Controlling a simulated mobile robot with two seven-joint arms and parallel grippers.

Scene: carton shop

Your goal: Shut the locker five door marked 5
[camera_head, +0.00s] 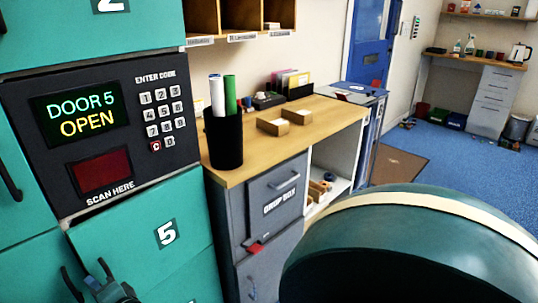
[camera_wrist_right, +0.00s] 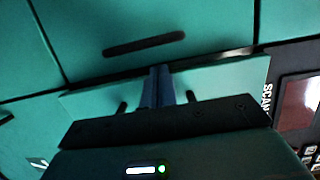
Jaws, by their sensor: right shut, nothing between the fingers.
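The teal door marked 5 (camera_head: 165,233) is below the keypad panel in the head view, at the lower left. The panel's screen (camera_head: 78,114) reads "DOOR 5 OPEN". How far the door stands out from the locker front is hard to tell. My right gripper (camera_head: 90,281) is low in front of the door's left part, partly cut off by the frame's bottom edge. In the wrist view my right gripper (camera_wrist_right: 160,74) is shut and empty, its fingertips close to teal locker surfaces. Whether they touch is unclear. My left gripper is out of view.
A dark slot-like handle (camera_wrist_right: 145,45) shows on a teal face in the wrist view. Right of the lockers stands a wood-topped counter (camera_head: 335,112) with a black pen cup (camera_head: 223,141) and grey cabinets below. Blue floor (camera_head: 450,165) is open farther right.

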